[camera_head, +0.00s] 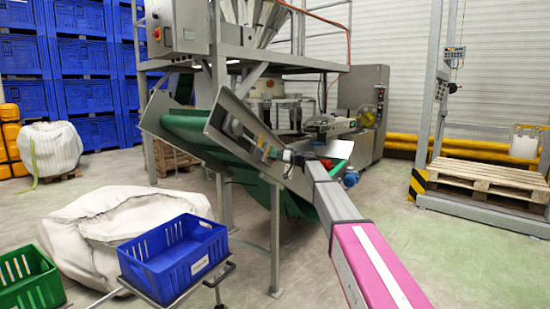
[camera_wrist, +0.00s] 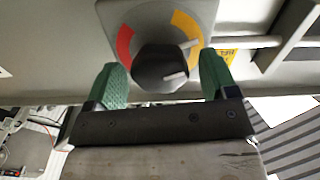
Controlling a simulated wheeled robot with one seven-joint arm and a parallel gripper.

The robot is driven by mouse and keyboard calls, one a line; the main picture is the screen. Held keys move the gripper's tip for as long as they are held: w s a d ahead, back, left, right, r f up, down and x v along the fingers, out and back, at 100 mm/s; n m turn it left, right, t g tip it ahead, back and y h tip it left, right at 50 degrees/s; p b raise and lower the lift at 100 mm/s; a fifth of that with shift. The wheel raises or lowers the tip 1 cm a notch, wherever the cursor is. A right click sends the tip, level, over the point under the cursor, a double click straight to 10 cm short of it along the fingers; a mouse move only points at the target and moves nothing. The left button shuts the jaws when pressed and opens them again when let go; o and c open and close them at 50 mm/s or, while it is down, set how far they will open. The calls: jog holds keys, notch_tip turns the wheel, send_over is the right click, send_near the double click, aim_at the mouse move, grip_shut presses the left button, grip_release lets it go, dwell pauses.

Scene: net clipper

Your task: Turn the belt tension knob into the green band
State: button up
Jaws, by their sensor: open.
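The belt tension knob (camera_wrist: 160,68) is dark and faceted, on a grey dial plate (camera_wrist: 150,15) in the wrist view. A pale pointer mark at its upper right points to the yellow-orange band (camera_wrist: 187,26). A red band (camera_wrist: 124,44) lies on the left of the dial. I see no green band on the visible part of the dial. My gripper (camera_wrist: 164,80) is open, with one green finger pad on each side of the knob; I cannot tell whether they touch it. In the head view my gripper (camera_head: 271,153) is at the conveyor side, where the knob cannot be made out.
The inclined conveyor (camera_head: 190,130) with a green belt stands before a steel frame. A blue crate (camera_head: 175,255), a green crate (camera_head: 28,282) and a white sack (camera_head: 95,220) stand at the lower left. A wooden pallet (camera_head: 490,178) is at the right.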

jog(key=shift+w+a, duration=0.2)
jog(key=shift+a, duration=0.25)
jog(key=c, duration=0.9)
